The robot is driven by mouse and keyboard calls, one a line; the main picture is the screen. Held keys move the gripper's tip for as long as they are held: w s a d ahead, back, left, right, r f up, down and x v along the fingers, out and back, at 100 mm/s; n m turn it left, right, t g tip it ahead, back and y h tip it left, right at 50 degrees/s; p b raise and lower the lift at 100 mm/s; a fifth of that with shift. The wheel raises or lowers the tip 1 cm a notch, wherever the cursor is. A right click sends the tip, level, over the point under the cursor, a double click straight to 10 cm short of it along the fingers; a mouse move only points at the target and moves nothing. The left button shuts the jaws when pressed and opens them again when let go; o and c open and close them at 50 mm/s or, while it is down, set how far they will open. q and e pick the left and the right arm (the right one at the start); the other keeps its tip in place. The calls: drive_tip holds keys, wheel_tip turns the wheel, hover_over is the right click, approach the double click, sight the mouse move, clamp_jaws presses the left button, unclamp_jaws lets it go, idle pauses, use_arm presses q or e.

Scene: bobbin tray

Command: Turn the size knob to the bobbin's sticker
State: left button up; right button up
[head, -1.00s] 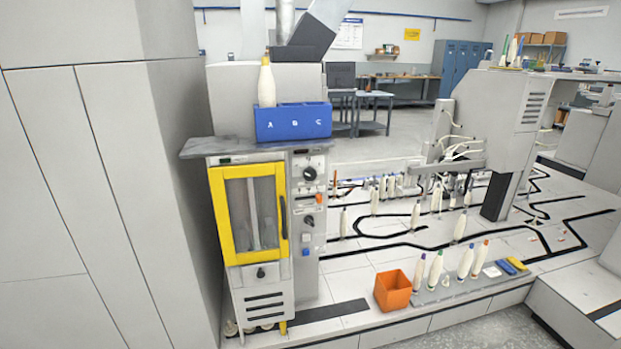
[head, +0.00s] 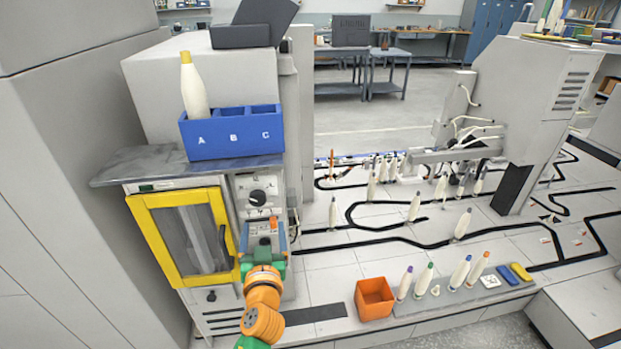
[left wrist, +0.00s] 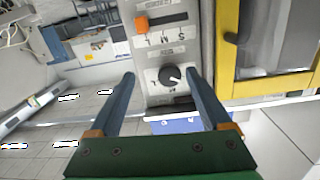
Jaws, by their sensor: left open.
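A cream bobbin (head: 195,92) with a yellow tip stands in compartment A of the blue tray (head: 212,151); I can make out no sticker on it. The round black-and-white knob (head: 258,198) is on the grey panel of the yellow-doored cabinet. My left gripper (head: 262,229) is open and empty in front of the panel, below the knob in the head view. In the left wrist view the knob (left wrist: 170,76) appears between the two blue fingertips, seemingly beyond them. Its pointer setting is too small to read. My right gripper is not in view.
An orange slider (left wrist: 141,24) with letters L, M, S is on the same panel. The yellow-framed door (head: 155,240) is beside it.

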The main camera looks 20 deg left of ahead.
sight(258, 201)
use_arm(q)
drive_tip(key=r, duration=0.1)
drive_tip(key=w+r, duration=0.1)
drive_tip(key=r, duration=0.1)
drive_tip(key=shift+w+a+n+t+y, duration=0.3)
drive_tip(key=shift+w+a, duration=0.05)
drive_tip(key=shift+a, duration=0.05)
drive_tip(key=w+a+p, duration=0.1)
drive_tip(key=w+a, duration=0.2)
drive_tip(key=shift+a, duration=0.3)
drive_tip(key=shift+w+f, duration=0.1)
drive_tip(key=shift+w, duration=0.4)
drive_tip(key=shift+s, duration=0.2)
drive_tip(key=c, duration=0.4)
clamp_jaws()
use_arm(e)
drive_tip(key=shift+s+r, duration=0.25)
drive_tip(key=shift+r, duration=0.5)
